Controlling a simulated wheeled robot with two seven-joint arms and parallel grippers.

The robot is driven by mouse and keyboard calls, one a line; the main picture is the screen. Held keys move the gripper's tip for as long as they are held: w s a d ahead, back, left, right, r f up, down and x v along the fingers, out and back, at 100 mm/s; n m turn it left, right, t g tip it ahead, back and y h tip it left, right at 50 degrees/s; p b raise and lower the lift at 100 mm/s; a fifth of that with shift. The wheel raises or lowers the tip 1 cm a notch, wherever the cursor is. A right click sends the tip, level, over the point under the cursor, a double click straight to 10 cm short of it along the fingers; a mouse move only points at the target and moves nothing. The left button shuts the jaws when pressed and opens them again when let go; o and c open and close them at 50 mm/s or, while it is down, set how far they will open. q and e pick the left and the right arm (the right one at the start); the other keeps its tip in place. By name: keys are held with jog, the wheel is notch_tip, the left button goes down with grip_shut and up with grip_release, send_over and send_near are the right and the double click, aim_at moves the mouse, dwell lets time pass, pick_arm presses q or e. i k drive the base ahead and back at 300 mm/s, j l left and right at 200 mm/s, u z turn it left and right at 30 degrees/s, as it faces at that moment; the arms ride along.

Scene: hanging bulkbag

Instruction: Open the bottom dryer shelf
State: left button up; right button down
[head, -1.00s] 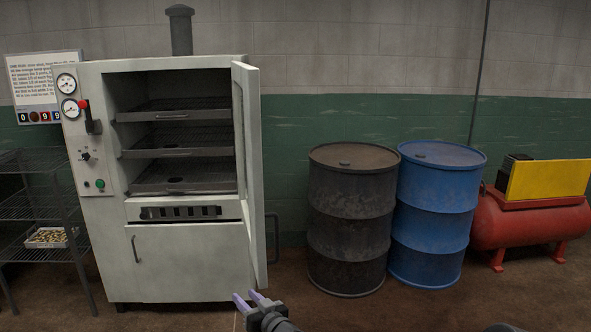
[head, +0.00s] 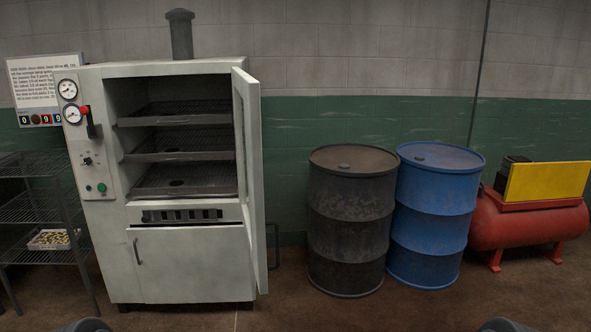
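The dryer (head: 190,262) is a white cabinet at the left, with its tall door (head: 250,180) swung open to the right. Inside are three dark mesh shelves, one above another. The bottom dryer shelf (head: 200,180) sits inside the chamber, just above the vent strip (head: 182,215). The middle shelf (head: 185,145) and the top shelf (head: 185,113) are above it. Neither of my grippers shows. Only dark rounded parts, probably mine, show at the bottom edge.
A wire rack (head: 40,208) with a tray of small items (head: 50,240) stands left of the dryer. A black drum (head: 348,225), a blue drum (head: 435,220) and a red tank (head: 525,222) stand at the right. The floor before the dryer looks clear.

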aim_at(193, 173)
jog(key=i+j+u, duration=0.15)
jog(key=i+j, duration=0.25)
jog(key=i+l+u, duration=0.25)
jog(key=i, duration=0.3)
jog(key=i+l+u, duration=0.3)
jog(key=i, duration=0.25)
jog(key=l+u, duration=0.15)
jog(key=l, duration=0.35)
jog(key=l+u, duration=0.15)
jog(key=l, duration=0.35)
jog(key=k+l+u, duration=0.15)
jog(key=l, duration=0.3)
jog(key=k+l, duration=0.15)
jog(key=i+j+z, duration=0.2)
jog(key=j+z, duration=0.15)
jog(key=j, duration=0.6)
jog(key=i+j+z, duration=0.1)
jog(key=j+z, duration=0.25)
jog(key=j, duration=0.65)
jog(key=j+z, duration=0.35)
jog(key=j, duration=0.6)
jog(key=i+j+z, duration=0.15)
jog(key=j, duration=0.25)
jog(key=j+z, duration=0.15)
jog(key=j, duration=0.2)
jog(key=i+j+z, duration=0.15)
jog(key=j, duration=0.25)
